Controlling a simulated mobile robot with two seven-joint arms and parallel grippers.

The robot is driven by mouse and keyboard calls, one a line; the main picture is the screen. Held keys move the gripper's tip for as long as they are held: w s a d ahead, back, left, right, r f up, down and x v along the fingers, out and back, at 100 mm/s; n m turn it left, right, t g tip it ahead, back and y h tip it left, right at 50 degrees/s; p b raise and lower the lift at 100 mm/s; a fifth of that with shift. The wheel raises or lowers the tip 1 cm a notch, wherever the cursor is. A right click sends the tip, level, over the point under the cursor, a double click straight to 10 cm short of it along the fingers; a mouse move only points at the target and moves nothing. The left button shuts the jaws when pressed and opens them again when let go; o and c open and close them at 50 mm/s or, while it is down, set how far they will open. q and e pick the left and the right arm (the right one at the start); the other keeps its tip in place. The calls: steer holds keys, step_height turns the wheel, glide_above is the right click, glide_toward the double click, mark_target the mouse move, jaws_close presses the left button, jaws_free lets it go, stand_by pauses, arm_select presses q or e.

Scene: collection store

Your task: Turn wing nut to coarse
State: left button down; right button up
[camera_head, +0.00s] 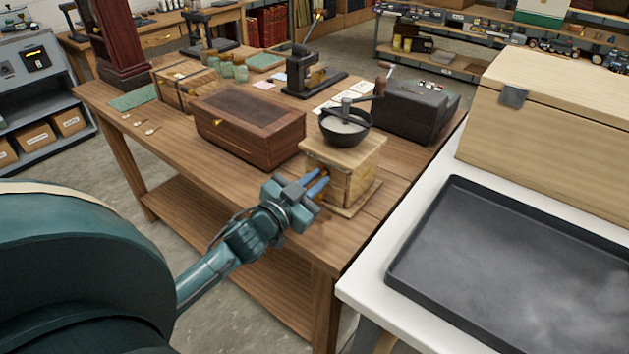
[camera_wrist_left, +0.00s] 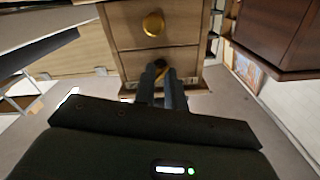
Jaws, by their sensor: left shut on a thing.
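The coffee grinder is a pale wooden box (camera_head: 343,165) with a dark metal bowl and a crank on top, near the front right corner of the wooden table. My left gripper (camera_head: 322,182) is at its front face, fingers pointing at the wood. In the left wrist view the box front (camera_wrist_left: 183,30) shows a round brass knob (camera_wrist_left: 153,23). Beyond it, my left gripper (camera_wrist_left: 161,70) is shut on a small dark, brassy piece, seemingly the wing nut, mostly hidden between the fingertips. Its setting and any coarse mark cannot be read. My right gripper is out of view.
A dark red-brown wooden box (camera_head: 248,128) stands left of the grinder. A dark grey case (camera_head: 416,110) stands behind it. On the right, a white table holds a black tray (camera_head: 520,270) and a large pale wooden chest (camera_head: 560,115).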

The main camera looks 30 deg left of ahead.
arm_select(q)
steer(key=shift+m+p, duration=0.3)
steer(key=shift+m, duration=0.3)
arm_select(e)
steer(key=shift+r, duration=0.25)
arm_select(q)
steer(key=shift+m, duration=0.5)
steer(key=m+p, duration=0.1)
steer(key=m, duration=0.1)
steer(key=shift+m, duration=0.4)
steer(key=m+p, duration=0.1)
steer(key=m, duration=0.1)
steer(key=shift+m, duration=0.3)
steer(key=m, duration=0.2)
steer(key=shift+m, duration=0.4)
steer(key=m, duration=0.2)
steer(key=shift+m+p, duration=0.3)
steer(key=m, duration=0.4)
steer(key=shift+m, duration=0.4)
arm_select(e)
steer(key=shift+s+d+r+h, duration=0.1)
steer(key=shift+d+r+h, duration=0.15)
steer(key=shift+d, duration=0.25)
